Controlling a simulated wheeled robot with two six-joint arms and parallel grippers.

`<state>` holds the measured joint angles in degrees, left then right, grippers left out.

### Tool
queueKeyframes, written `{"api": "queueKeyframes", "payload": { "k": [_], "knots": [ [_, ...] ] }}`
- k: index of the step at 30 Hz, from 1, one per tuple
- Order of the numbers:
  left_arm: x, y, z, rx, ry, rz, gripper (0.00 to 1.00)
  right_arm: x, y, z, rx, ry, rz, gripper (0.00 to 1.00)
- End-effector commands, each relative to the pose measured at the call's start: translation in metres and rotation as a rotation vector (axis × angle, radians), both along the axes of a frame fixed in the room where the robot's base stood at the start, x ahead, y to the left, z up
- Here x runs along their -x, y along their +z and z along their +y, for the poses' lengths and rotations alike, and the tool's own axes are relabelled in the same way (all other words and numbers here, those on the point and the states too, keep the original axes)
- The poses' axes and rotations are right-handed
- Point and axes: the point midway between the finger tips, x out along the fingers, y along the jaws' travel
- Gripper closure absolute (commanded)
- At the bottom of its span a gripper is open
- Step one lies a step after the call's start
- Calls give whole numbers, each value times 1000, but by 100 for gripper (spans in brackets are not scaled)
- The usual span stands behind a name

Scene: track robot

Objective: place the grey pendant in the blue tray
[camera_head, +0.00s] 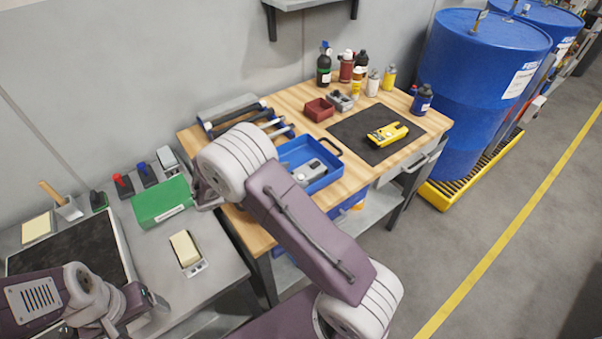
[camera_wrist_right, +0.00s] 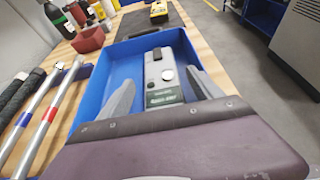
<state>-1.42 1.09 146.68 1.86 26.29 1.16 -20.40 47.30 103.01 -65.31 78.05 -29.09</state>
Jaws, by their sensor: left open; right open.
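The grey pendant (camera_head: 310,171) lies in the blue tray (camera_head: 327,183) on the wooden workbench. In the right wrist view the pendant (camera_wrist_right: 162,76), with a round knob and a dark green label, shows inside the tray (camera_wrist_right: 126,58). My right gripper (camera_wrist_right: 160,88) is open, with one finger on each side of the pendant; I cannot tell whether they touch it. In the head view my right gripper is mostly hidden by my own arm. My left gripper (camera_head: 150,302) is open and empty over the grey bench at the lower left.
A yellow device (camera_head: 388,134) lies on a black mat (camera_head: 350,131). A red bin (camera_head: 319,110) and several bottles stand behind the tray. Long-handled tools (camera_wrist_right: 40,110) lie left of it. A green case (camera_head: 162,203) sits on the grey bench. Blue drums (camera_head: 470,90) stand at the right.

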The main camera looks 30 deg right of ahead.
Motion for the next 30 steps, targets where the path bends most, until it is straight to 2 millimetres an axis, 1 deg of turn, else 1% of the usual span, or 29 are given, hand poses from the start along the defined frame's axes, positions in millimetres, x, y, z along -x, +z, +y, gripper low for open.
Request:
{"api": "queueKeyframes", "payload": {
  "k": [1,3,6,9,12,27,29,30],
  "knots": [
    [0,2,0,0,0,0,22,0,6,13,-1,6,-2,26],
    [0,3,0,0,0,0,22,1,12,30,-2,4,-3,26],
    [0,4,0,0,0,0,22,3,20,48,-1,3,-1,26],
    [0,4,0,0,0,0,22,4,25,60,0,2,-1,26],
    [0,4,0,0,0,0,22,5,27,66,0,1,1,26],
    [0,5,0,0,0,0,22,5,29,65,0,-5,1,26],
    [0,10,0,0,0,0,22,5,38,57,-5,-28,-10,26],
    [0,15,0,0,0,0,22,4,51,49,-18,-53,-34,26]
  ]
}}
